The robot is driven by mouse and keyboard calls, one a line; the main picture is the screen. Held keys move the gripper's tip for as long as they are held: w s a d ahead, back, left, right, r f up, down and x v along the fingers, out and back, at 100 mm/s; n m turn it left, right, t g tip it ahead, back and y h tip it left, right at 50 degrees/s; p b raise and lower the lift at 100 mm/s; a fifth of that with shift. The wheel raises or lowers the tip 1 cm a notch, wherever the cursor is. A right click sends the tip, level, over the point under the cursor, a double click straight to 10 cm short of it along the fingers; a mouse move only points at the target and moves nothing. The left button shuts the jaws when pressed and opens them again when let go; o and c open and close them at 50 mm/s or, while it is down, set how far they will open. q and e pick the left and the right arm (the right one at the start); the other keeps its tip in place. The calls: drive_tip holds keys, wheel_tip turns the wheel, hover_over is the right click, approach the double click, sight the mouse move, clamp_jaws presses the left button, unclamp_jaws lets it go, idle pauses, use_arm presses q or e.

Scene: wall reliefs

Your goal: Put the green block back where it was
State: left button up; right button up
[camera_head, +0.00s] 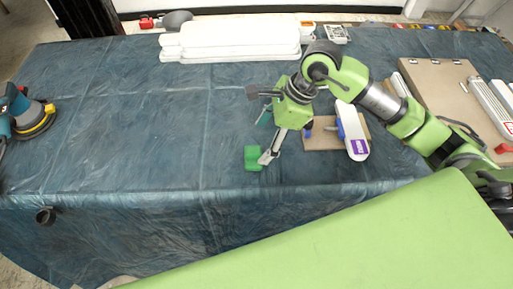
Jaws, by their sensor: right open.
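The green block (252,158) sits on the blue-covered table near its front edge, left of my right gripper. My right gripper (268,150) points down at the table with its fingertip close beside the block's right side. It is open. I cannot tell whether the fingertip touches the block, and part of the gripper is hidden behind its own links. My left gripper is not in view.
A brown board (317,137) with a white and purple item (351,131) lies right of the gripper. White stacked trays (230,38) stand at the back. A sander (28,115) lies far left. The table's left middle is clear.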

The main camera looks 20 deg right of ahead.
drive_tip(key=v, duration=0.5)
drive_tip(key=shift+s, duration=0.1)
idle(0.4)
